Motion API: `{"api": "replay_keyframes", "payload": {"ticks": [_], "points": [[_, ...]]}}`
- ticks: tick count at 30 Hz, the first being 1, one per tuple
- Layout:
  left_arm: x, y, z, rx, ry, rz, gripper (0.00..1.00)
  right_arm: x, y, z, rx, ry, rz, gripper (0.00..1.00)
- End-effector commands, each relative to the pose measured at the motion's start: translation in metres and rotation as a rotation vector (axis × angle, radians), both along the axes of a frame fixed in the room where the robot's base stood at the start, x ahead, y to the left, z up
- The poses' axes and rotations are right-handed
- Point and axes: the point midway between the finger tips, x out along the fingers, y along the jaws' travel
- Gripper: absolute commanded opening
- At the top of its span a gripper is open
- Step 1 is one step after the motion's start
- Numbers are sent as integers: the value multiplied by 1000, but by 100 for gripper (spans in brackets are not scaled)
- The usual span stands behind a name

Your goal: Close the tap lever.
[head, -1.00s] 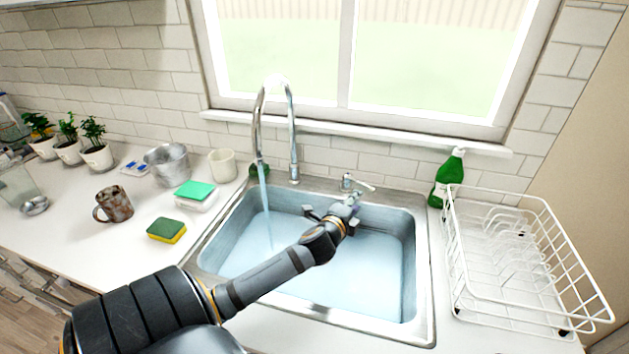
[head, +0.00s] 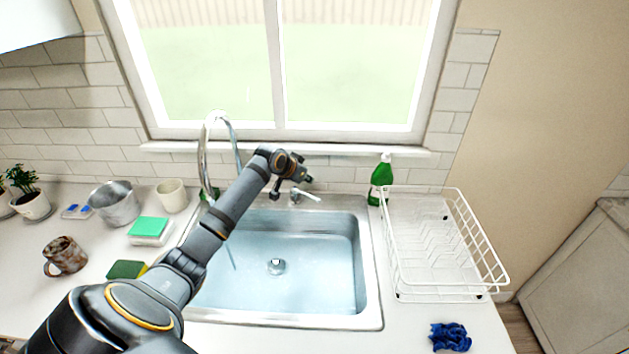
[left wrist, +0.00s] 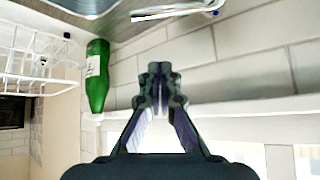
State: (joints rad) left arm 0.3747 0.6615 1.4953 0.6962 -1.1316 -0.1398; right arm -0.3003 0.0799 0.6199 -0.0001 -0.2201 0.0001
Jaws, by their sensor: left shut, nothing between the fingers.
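The tap lever (head: 306,195) is a thin chrome handle on a small base behind the sink, pointing right. A chrome piece that looks like the lever (left wrist: 180,12) shows at the top of the left wrist view. The curved chrome tap (head: 204,155) stands left of it, partly hidden by my left arm. A faint stream of water (head: 231,258) shows beside the arm. My left gripper (head: 295,177) is just above the lever, near the wall; contact is not visible. In the left wrist view its fingers (left wrist: 160,72) are together and empty. My right gripper is out of view.
The sink (head: 372,285) holds bluish water. A green bottle (head: 381,182) and white dish rack (head: 455,292) stand right of it. A blue cloth (head: 449,337) lies in front. Sponges, a mug (head: 65,257) and pots are left. The window sill (head: 350,151) is close behind the gripper.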

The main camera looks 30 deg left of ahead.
Motion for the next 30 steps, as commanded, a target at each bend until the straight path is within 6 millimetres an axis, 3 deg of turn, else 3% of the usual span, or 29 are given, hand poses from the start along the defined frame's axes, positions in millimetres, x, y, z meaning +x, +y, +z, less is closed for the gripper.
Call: {"api": "replay_keyframes", "payload": {"ticks": [2,9,24,30], "points": [[1,-1,6,-46,11,12,0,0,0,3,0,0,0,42],[10,-2,-4,-56,10,14,0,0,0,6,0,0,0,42],[70,-7,-69,-52,9,10,0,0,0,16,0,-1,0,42],[43,-4,-70,-46,11,10,0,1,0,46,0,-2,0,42]]}}
